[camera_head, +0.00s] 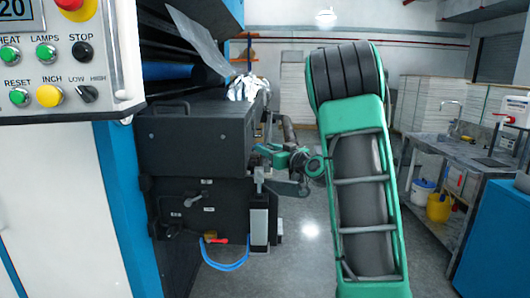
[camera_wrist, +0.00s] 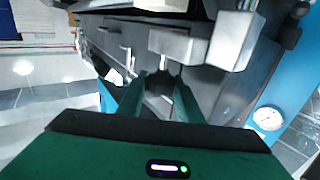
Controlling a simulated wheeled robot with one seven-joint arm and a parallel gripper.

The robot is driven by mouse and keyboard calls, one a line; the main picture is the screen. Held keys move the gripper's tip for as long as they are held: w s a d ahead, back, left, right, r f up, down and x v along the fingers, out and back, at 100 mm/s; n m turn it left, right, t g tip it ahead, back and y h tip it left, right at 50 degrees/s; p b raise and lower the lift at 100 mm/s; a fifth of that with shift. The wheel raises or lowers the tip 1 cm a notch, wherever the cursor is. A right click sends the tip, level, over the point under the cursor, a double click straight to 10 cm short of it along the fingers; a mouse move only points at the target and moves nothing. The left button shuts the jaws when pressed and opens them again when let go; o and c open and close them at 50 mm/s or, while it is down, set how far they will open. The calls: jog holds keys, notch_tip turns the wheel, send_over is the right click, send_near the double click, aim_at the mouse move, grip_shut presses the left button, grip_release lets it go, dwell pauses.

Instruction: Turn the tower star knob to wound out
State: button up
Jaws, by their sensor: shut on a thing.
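The tower star knob (camera_wrist: 160,103) shows in the wrist view as a dark piece at the end of a short silver shaft (camera_wrist: 164,64). My gripper (camera_wrist: 163,98) has its two green fingers on either side of the knob and is shut on it. The fingers hide much of the knob, and I cannot read its turn angle. In the head view my gripper (camera_head: 262,152) is at the right side of the dark machine, above a silver-fronted upright tower (camera_head: 260,222). The knob cannot be made out there.
The dark machine housing (camera_head: 195,140) stands left of my gripper, with a blue hose (camera_head: 226,265) below. A control panel (camera_head: 60,65) fills the upper left. A sink bench (camera_head: 455,160) stands at right. A pressure gauge (camera_wrist: 267,119) shows in the wrist view.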

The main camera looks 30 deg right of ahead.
jog(key=shift+d+n+g+y, duration=0.15)
jog(key=shift+n+g+y, duration=0.45)
jog(key=shift+n+y, duration=1.05)
jog(key=shift+d+n+g+y, duration=0.15)
jog(key=shift+n+g+y, duration=0.65)
jog(key=shift+y, duration=1.45)
jog(key=shift+n+g+y, duration=2.3)
jog(key=shift+n+y, duration=0.25)
jog(key=shift+y, duration=0.25)
jog(key=shift+w+n+g+y, duration=0.1)
jog(key=shift+n+g+y, duration=0.45)
jog(key=shift+g, duration=0.25)
jog(key=shift+a+n+g+y, duration=0.1)
jog(key=shift+n+g+y, duration=0.45)
jog(key=shift+n+g, duration=0.65)
jog(key=shift+n+g+y, duration=0.5)
jog(key=shift+n+g, duration=0.15)
jog(key=shift+g, duration=0.95)
jog(key=shift+a+n+g, duration=0.1)
jog(key=shift+n+g, duration=1)
jog(key=shift+g, duration=0.55)
jog(key=shift+a+n+g, duration=0.1)
jog(key=shift+n+g, duration=1)
jog(key=shift+g, duration=0.55)
jog(key=o, duration=1)
jog(key=shift+w+f, duration=0.1)
jog(key=shift+o, duration=0.2)
jog(key=shift+d+m+t, duration=0.1)
jog(key=shift+m+t, duration=0.2)
jog(key=shift+t, duration=0.2)
